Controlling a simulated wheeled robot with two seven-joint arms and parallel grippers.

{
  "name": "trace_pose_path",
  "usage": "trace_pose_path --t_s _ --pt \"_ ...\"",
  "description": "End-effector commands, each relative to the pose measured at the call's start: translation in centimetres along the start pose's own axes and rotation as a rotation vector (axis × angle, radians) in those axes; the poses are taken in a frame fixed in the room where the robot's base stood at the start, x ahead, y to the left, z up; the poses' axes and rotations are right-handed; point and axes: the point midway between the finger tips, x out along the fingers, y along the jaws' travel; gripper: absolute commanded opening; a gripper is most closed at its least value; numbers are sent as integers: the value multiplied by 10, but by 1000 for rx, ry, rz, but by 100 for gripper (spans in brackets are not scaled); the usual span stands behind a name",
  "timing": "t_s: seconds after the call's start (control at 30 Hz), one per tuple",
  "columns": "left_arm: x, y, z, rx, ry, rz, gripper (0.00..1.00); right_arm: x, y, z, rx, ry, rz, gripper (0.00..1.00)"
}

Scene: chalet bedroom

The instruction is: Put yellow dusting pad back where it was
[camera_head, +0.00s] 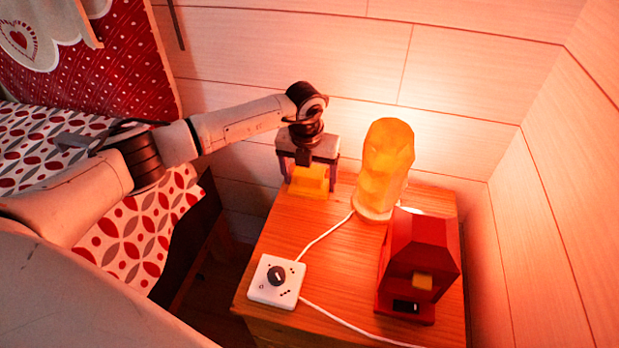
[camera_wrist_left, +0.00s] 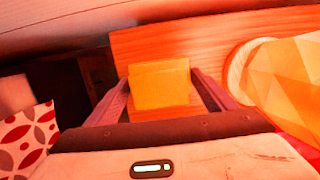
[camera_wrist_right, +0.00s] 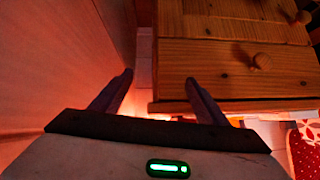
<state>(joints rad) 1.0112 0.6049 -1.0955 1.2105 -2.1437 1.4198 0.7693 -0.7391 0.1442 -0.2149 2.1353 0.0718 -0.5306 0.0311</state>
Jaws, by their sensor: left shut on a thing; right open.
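The yellow dusting pad (camera_head: 309,181) is at the back left of the wooden nightstand top (camera_head: 290,225). My left gripper (camera_head: 308,172) comes down over it from above and is shut on it. In the left wrist view the pad (camera_wrist_left: 159,84) sits between the two fingers (camera_wrist_left: 160,95), above or on the wood; I cannot tell whether it touches the top. My right gripper (camera_wrist_right: 158,85) is open and empty in the right wrist view, low down beside the nightstand's wooden drawers (camera_wrist_right: 235,68).
A glowing faceted lamp (camera_head: 385,165) stands close to the right of my left gripper. A red house-shaped object (camera_head: 420,262) stands at the front right. A white dial box (camera_head: 276,281) and white cable lie at the front left. The patterned bed (camera_head: 125,235) is at left.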

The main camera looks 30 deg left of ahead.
Motion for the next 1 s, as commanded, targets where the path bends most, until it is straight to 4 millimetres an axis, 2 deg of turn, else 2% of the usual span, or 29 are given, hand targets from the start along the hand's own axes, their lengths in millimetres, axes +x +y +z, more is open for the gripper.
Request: trace_pose_path --t_s 0.07,0.1,0.17,0.2,0.53,0.8,1.0 --pt "3 0 0 0 0 0 60 1 0 2 1 0 0 68" --pt "2 0 0 0 0 0 84 1 0 1 1 0 0 68" --pt "2 0 0 0 0 0 94 1 0 1 1 0 0 68" --pt "2 0 0 0 0 0 96 1 0 1 1 -1 0 68" --pt "-4 0 0 1 -1 0 96 -1 -1 -1 2 -2 1 68" --pt "-48 0 1 1 -2 -1 96 -6 -1 -3 -7 -13 4 68" --pt "-71 0 1 0 -2 0 96 -4 1 1 -13 -26 7 68"
